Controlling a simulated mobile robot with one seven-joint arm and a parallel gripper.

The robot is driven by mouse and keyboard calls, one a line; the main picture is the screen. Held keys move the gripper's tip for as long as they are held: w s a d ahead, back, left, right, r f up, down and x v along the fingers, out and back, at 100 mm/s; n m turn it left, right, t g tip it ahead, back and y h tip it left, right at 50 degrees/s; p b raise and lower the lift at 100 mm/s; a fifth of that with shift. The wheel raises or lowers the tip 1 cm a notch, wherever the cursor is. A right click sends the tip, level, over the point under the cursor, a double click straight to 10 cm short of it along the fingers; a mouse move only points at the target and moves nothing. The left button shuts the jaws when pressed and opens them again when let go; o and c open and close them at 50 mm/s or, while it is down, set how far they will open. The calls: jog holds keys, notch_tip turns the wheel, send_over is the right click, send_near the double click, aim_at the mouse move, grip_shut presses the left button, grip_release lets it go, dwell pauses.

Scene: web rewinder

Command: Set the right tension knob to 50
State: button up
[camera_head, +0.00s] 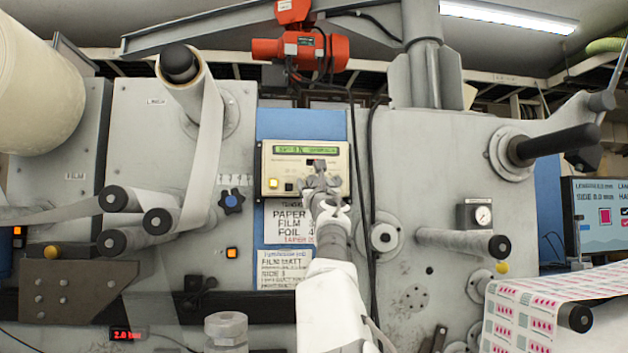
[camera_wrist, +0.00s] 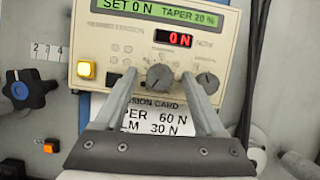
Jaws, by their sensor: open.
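The cream tension controller (camera_head: 268,160) is on the blue panel in the head view, partly hidden by my gripper (camera_head: 318,180). In the wrist view its green display (camera_wrist: 150,9) reads SET 0 N, TAPER 20 %, and its red display (camera_wrist: 174,37) reads 0 N. A large dark knob (camera_wrist: 160,76) sits at its lower middle, with a smaller dark knob (camera_wrist: 208,83) to the right. My gripper (camera_wrist: 159,80) is open, its fingers to either side of the large knob in this view. I cannot tell whether they touch it or how near they are.
A lit yellow button (camera_wrist: 85,70) is at the controller's left. A blue star knob (camera_wrist: 30,88) and an orange button (camera_wrist: 51,146) are farther left. A tension card (camera_wrist: 158,120) hangs below, partly hidden. A black cable (camera_head: 371,200) runs down at the right.

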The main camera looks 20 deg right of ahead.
grip_shut()
dwell(0.4)
jog(key=shift+m+h, duration=0.3)
jog(key=m+h, duration=0.1)
jog(key=m, duration=0.2)
jog(key=m+g+h, duration=0.1)
jog(key=m+h, duration=0.1)
jog(key=m, duration=0.1)
jog(key=shift+a+r+m+p, duration=0.1)
jog(key=shift+a+m+p, duration=0.1)
jog(key=shift+m+p, duration=0.1)
jog(key=m+g+h+p, duration=0.1)
jog(key=m, duration=0.2)
jog(key=m+g+h+p, duration=0.1)
jog(key=m, duration=0.2)
jog(key=shift+a+r, duration=0.1)
jog(key=shift+r, duration=0.1)
jog(key=m+g+p, duration=0.1)
jog(key=m, duration=0.1)
jog(key=m+g+h+p, duration=0.1)
jog(key=m+p, duration=0.1)
jog(key=m, duration=0.1)
jog(key=shift+w+a+r, duration=0.1)
jog(key=shift+r, duration=0.05)
jog(key=m+g+p, duration=0.1)
jog(key=m+g, duration=0.1)
jog(key=m, duration=0.2)
jog(key=shift+m, duration=0.7)
